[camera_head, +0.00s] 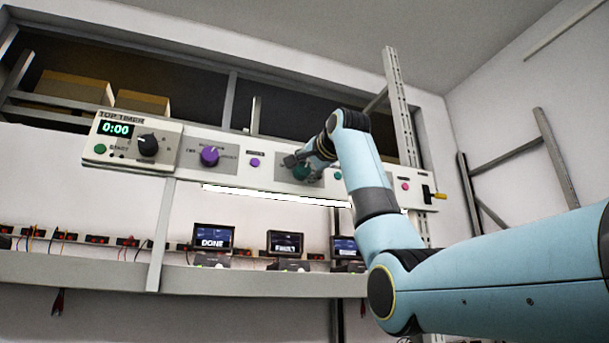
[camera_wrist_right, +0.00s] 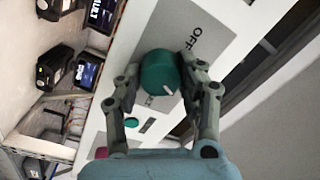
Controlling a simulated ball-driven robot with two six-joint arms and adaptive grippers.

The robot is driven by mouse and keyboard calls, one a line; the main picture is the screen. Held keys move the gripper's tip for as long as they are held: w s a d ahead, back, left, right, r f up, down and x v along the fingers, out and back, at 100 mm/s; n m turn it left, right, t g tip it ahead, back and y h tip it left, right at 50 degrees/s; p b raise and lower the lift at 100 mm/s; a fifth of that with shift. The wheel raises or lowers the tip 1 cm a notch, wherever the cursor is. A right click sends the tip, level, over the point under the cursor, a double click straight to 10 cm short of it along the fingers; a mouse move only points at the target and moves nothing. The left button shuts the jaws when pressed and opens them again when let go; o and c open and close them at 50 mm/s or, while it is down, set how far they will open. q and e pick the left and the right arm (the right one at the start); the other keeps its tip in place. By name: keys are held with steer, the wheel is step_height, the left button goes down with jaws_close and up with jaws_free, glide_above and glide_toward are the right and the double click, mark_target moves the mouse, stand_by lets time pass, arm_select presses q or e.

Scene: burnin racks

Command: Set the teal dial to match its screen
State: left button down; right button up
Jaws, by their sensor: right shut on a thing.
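The teal dial (camera_head: 302,173) sits on a grey plate in the pale control panel, partly hidden behind my right gripper (camera_head: 308,160). In the right wrist view the teal dial (camera_wrist_right: 158,72) is between the two fingers of my right gripper (camera_wrist_right: 160,70), which is shut on it. A white pointer line shows on its face, toward the lower right in that view. The word OFF stands on the plate above right; another label is partly covered. Below the panel are a screen reading DONE (camera_head: 213,238), one seeming to read FAULT (camera_head: 285,243) and a third (camera_head: 345,246), unreadable. My left gripper is not in view.
A purple dial (camera_head: 209,156), a purple button (camera_head: 255,162) and a black dial (camera_head: 148,145) beside the 0:00 timer display (camera_head: 115,129) sit left on the panel. A pink button (camera_head: 405,187) and a yellow-handled lever (camera_head: 427,192) are right. A metal upright (camera_head: 401,110) stands close to my arm.

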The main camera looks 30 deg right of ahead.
steer(key=m+b, duration=0.2)
steer(key=m, duration=0.2)
steer(key=shift+f+m, duration=0.15)
steer(key=shift+m, duration=0.15)
steer(key=shift+m+h+b, duration=0.4)
steer(key=shift+m+b, duration=0.4)
steer(key=shift+m, duration=1.2)
steer(key=o, duration=1.1)
steer(key=shift+o, duration=0.2)
steer(key=shift+s, duration=0.1)
steer(key=v, duration=1.1)
steer(key=shift+s, duration=0.4)
steer(key=shift+f, duration=0.1)
